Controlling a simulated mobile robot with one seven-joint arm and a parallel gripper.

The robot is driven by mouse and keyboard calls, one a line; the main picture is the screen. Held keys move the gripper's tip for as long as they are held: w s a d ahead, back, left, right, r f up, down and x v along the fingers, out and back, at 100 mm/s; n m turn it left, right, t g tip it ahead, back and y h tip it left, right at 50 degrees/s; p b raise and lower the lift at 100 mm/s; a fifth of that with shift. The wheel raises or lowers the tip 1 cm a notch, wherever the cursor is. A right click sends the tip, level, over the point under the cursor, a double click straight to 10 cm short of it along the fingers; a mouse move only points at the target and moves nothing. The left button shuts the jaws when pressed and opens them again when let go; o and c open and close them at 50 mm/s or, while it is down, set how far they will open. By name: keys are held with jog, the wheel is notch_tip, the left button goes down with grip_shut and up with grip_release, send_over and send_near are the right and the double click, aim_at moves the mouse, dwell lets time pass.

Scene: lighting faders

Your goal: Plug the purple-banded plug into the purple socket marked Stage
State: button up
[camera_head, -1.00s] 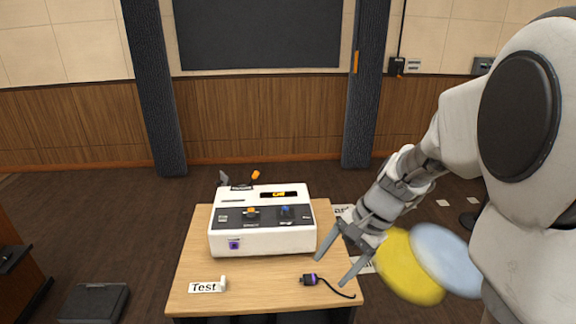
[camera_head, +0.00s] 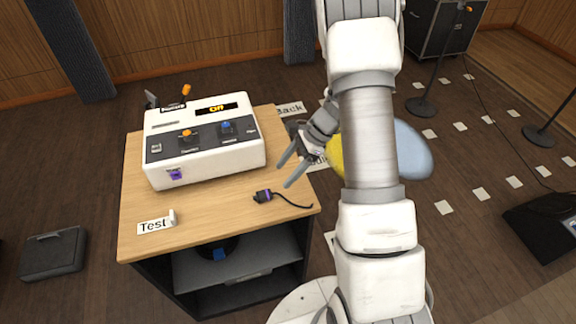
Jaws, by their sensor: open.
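The plug (camera_head: 263,196) is black with a purple band and lies on the table near its front right edge. Its black cord trails to the right. The purple socket (camera_head: 175,174) is on the front face of the white console (camera_head: 222,162), low at the left; its label is too small to read. My gripper (camera_head: 287,176) is open and empty, above the table's right side, just behind and to the right of the plug. It appears apart from the plug. My arm hides part of the floor at the right.
The wooden table (camera_head: 200,210) has a small white "Test" sign (camera_head: 156,225) at its front left. The console carries an orange knob (camera_head: 187,134), a blue knob (camera_head: 226,126) and an "Off" display (camera_head: 216,108). Bare tabletop lies between console and plug.

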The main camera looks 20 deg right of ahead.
aim_at(268, 192)
jog(key=b+x, duration=0.4)
jog(key=x, duration=0.3)
jog(key=shift+f, duration=0.1)
jog(key=shift+a+f+b, duration=0.4)
jog(key=shift+b, duration=0.05)
grip_shut()
jog(key=shift+r, duration=0.15)
jog(key=shift+r+p, duration=2)
jog(key=shift+r, duration=0.45)
